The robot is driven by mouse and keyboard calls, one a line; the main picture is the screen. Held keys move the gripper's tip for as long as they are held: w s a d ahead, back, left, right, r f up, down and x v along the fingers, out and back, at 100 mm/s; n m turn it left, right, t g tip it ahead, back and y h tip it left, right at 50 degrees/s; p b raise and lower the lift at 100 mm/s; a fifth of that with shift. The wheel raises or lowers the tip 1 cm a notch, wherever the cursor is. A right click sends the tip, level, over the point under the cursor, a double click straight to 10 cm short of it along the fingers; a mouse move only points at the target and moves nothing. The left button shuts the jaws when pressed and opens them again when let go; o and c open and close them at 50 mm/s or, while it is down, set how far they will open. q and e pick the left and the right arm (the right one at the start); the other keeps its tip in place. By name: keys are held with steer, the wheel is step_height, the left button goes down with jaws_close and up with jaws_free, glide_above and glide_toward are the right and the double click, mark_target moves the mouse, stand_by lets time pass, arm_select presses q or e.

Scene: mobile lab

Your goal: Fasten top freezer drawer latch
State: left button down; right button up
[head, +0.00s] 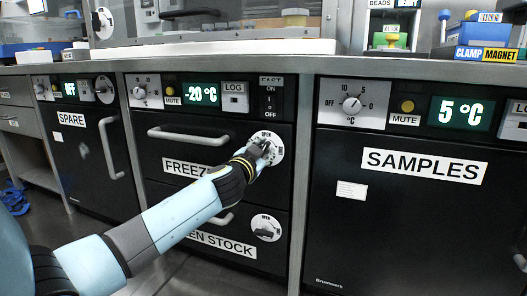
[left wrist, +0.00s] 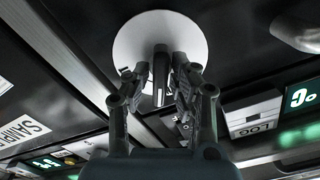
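The top freezer drawer (head: 205,152) is a black front with a bar handle and a partly hidden FREEZE label. Its latch has a round white plate (head: 277,146) marked OPEN at the drawer's right end. My left gripper (head: 262,152) is at this latch and hides part of it. In the left wrist view the white plate (left wrist: 178,30) is ahead, and a dark latch lever (left wrist: 160,76) stands between the two fingers of the left gripper (left wrist: 161,90). My right gripper is not in view.
A lower drawer with a similar latch (head: 266,228) sits below, partly behind my left arm. The SAMPLES cabinet (head: 410,200) is on the right and the SPARE cabinet (head: 88,150) on the left. The control panel (head: 200,93) is just above the drawer.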

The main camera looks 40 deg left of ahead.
arm_select(q)
steer(key=shift+m, duration=0.3)
steer(key=m, duration=0.3)
steer(key=shift+d+f+m, duration=0.1)
steer(key=shift+m, duration=0.3)
steer(key=m, duration=0.2)
steer(key=shift+m, duration=0.3)
steer(key=shift+d+f+m+p, duration=0.15)
steer(key=shift+m+p, duration=0.15)
steer(key=shift+m, duration=1.6)
steer(key=shift+f+m, duration=0.1)
steer(key=shift+m, duration=0.5)
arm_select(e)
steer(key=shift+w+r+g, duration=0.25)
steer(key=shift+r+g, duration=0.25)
arm_select(q)
steer(key=shift+m, duration=0.3)
steer(key=c, duration=1.3)
jaws_free()
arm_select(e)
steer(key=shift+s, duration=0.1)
